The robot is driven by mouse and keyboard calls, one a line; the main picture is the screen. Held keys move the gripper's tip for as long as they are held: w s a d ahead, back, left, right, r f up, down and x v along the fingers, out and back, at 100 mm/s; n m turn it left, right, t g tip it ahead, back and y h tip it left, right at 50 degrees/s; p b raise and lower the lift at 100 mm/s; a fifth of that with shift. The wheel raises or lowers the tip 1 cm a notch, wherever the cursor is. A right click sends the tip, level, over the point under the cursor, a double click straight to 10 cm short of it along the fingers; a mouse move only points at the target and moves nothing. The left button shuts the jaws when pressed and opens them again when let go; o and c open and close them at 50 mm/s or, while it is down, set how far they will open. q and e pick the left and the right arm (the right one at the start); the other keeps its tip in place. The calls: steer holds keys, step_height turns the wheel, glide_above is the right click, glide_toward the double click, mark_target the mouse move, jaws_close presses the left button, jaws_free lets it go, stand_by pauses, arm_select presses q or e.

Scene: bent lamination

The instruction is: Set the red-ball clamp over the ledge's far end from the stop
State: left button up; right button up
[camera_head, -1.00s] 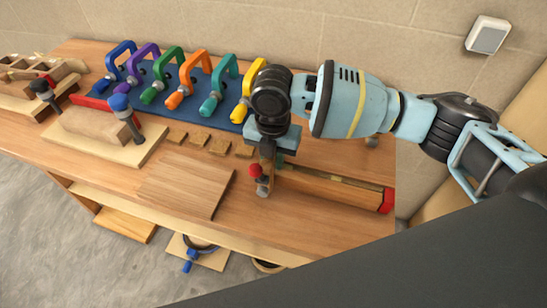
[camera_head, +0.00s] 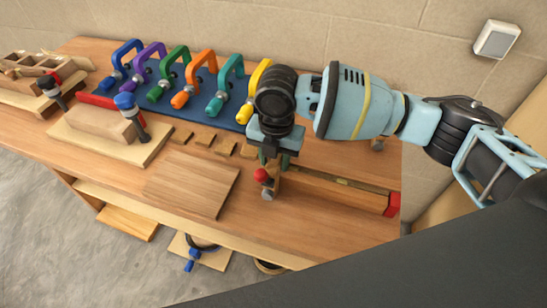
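The red-ball clamp (camera_head: 262,175) is upright at the left end of the wooden ledge (camera_head: 335,192), the end away from the red stop (camera_head: 393,204). Its red ball faces the front, and a small grey foot shows below it. The upper part is hidden by my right gripper (camera_head: 274,158), which points down right over it. The fingers are at the clamp's top, but their gap is too small and covered to tell whether they grip it. Whether the clamp touches the ledge is also unclear. My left gripper is out of view.
Several coloured clamps (camera_head: 195,75) stand on a blue mat behind, the yellow one close to my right gripper. A wooden board (camera_head: 192,184) lies left of the ledge, with small wood blocks (camera_head: 205,137) behind it. A block fixture (camera_head: 100,125) is further left.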

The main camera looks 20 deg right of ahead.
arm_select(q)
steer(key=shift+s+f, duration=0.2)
arm_select(e)
steer(key=shift+s+d+f+g, duration=0.15)
steer(key=shift+s+d+f, duration=0.1)
steer(key=shift+f, duration=0.35)
steer(key=shift+s+d+f+g, duration=0.15)
steer(key=shift+s+d+f, duration=0.05)
steer(key=shift+f, duration=0.4)
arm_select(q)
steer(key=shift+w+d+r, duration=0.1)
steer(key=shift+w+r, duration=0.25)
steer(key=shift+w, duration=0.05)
arm_select(e)
steer(key=r, duration=1)
steer(key=shift+w+a+r, duration=0.1)
steer(key=shift+w+a, duration=0.2)
steer(key=shift+a, duration=0.05)
arm_select(q)
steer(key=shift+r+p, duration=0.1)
steer(key=shift+p, duration=0.2)
arm_select(e)
steer(key=shift+r, duration=0.1)
